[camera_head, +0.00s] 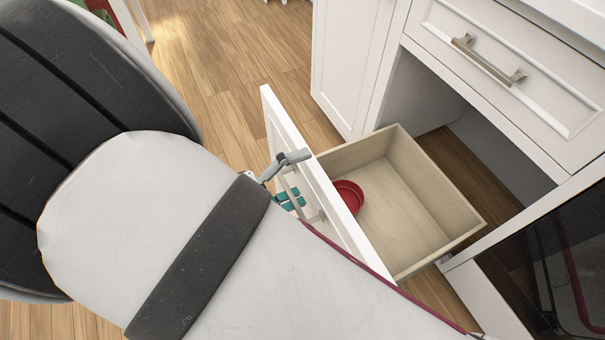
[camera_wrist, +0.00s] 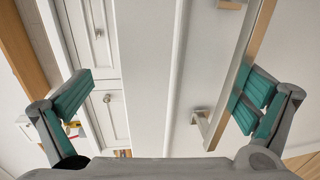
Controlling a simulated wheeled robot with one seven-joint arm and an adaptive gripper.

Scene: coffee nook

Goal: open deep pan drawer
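The deep pan drawer (camera_head: 425,215) is pulled well out of the cabinet in the head view, its pale wooden box showing. Its white front (camera_head: 315,180) faces my arm and also shows in the wrist view (camera_wrist: 148,90). The drawer's metal bar handle (camera_wrist: 228,95) runs up the right of the wrist view, between my fingers and close beside the right one. My gripper (camera_wrist: 165,92) is open, its teal pads wide apart. In the head view my gripper (camera_head: 289,190) is at the handle, partly hidden by my arm. I cannot tell whether it touches.
A round red dish (camera_head: 348,196) lies inside the drawer near its front. A closed upper drawer with a metal handle (camera_head: 488,60) is above the opening. A dark glossy appliance front (camera_head: 550,270) stands at the right. Wooden floor (camera_head: 220,65) is clear at the upper left.

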